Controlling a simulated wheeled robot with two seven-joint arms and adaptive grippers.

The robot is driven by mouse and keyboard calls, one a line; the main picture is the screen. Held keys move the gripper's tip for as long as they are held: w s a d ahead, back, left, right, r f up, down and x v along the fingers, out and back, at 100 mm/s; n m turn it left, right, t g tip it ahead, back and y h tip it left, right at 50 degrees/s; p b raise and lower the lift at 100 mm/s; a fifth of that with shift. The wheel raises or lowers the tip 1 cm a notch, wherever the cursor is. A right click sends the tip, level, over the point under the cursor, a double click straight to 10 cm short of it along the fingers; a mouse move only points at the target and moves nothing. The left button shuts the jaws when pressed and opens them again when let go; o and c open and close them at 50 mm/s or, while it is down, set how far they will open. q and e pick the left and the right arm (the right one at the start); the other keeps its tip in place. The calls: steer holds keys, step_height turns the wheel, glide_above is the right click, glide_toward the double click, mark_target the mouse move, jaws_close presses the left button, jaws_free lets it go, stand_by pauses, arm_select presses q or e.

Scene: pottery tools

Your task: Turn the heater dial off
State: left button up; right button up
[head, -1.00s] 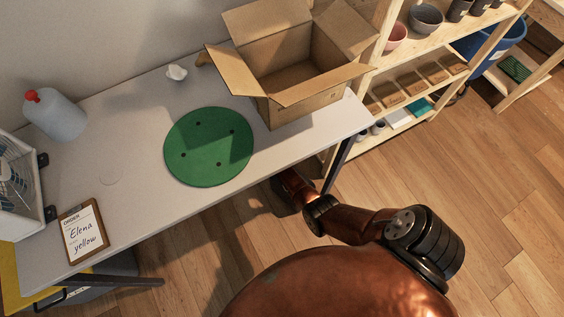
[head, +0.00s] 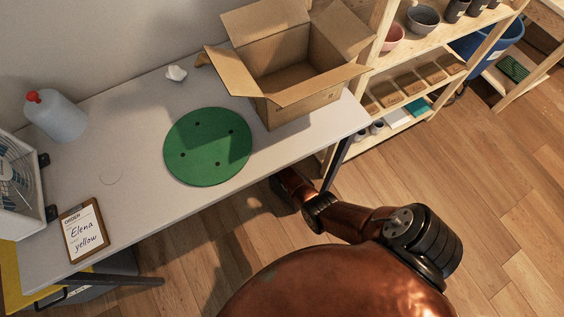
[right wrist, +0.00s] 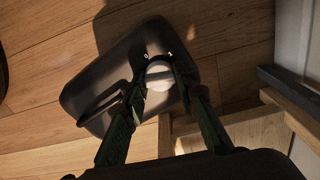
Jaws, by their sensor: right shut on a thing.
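The heater (right wrist: 95,75) is a dark grey rounded box on the wooden floor in the right wrist view. Its dial (right wrist: 160,77) is a round pale knob with a raised bar across it, with small white marks on the casing beyond it. My right gripper (right wrist: 161,84) has its two dark fingers on either side of the dial and is shut on it. In the head view my right arm reaches down beside the table, and its gripper is hidden there. The heater is not clearly seen in the head view. My left gripper is in neither view.
A wooden shelf (head: 420,60) stands at right.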

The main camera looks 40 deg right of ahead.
steer(key=n+p, duration=0.2)
steer(key=n, duration=0.4)
steer(key=shift+r, duration=0.1)
steer(key=n+p, duration=0.1)
steer(key=n, duration=0.1)
steer(key=shift+d+n, duration=0.1)
steer(key=shift+n, duration=0.2)
steer(key=n, duration=0.2)
steer(key=shift+n, duration=0.4)
steer(key=n+p, duration=0.1)
steer(key=n, duration=0.3)
steer(key=shift+n, duration=0.3)
steer(key=n, duration=0.4)
steer(key=shift+n, duration=1.2)
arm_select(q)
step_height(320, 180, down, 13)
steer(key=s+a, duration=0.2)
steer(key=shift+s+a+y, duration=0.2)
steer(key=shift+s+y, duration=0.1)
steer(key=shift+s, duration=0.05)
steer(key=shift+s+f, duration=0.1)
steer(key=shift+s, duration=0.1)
arm_select(e)
steer(key=shift+n, duration=0.3)
steer(key=o, duration=0.9)
